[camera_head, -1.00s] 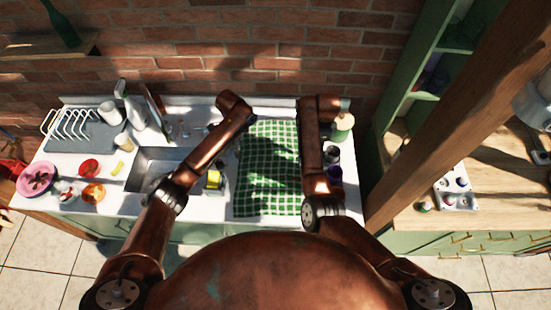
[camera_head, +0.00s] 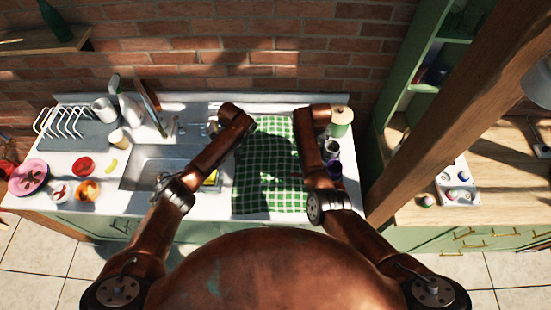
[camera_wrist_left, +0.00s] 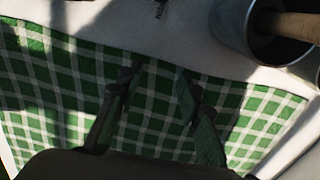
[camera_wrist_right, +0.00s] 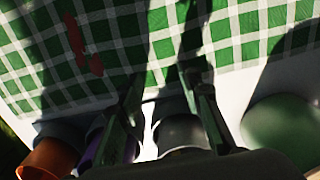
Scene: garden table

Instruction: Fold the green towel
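The green-and-white checked towel (camera_head: 268,170) lies spread on the white counter between my two forearms, its far corners partly hidden by my wrists. It fills much of the left wrist view (camera_wrist_left: 60,90) and the upper part of the right wrist view (camera_wrist_right: 235,40). My left gripper (camera_wrist_left: 160,82) is open, its two fingers apart over the towel near one edge. My right gripper (camera_wrist_right: 163,85) is also open, its fingers apart at the towel's edge. Whether the fingertips touch the cloth I cannot tell.
A sink (camera_head: 140,172) with a yellow sponge (camera_head: 211,177) is left of the towel. A metal container (camera_wrist_left: 232,25) is near my left gripper. A brick wall (camera_head: 210,50) stands behind.

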